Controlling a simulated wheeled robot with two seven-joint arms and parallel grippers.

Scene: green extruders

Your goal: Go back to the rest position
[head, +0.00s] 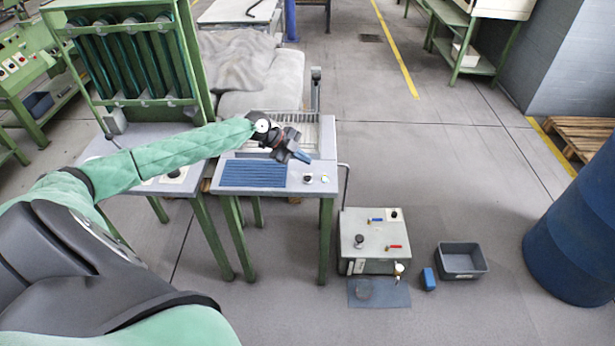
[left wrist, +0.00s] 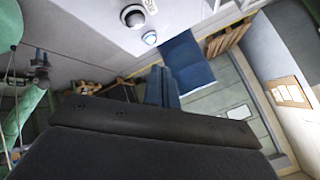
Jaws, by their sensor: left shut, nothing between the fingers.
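My left arm reaches in from the left in the head view, in a green sleeve. My left gripper (head: 301,157) is over the grey-topped bench, near the blue ribbed mat (head: 253,174), and points right and downward. Its blue fingers are shut with nothing between them. In the left wrist view the fingers (left wrist: 161,88) show beyond the dark gripper body, close together. I cannot tell the exact height of the gripper above the bench. My right gripper is not in view.
The bench (head: 318,168) has knobs at its front right corner. A green-framed machine (head: 185,60) stands at the left. On the floor are a white box (head: 375,262), a grey bin (head: 462,262) and a blue barrel (head: 575,240). Open floor lies right of the bench.

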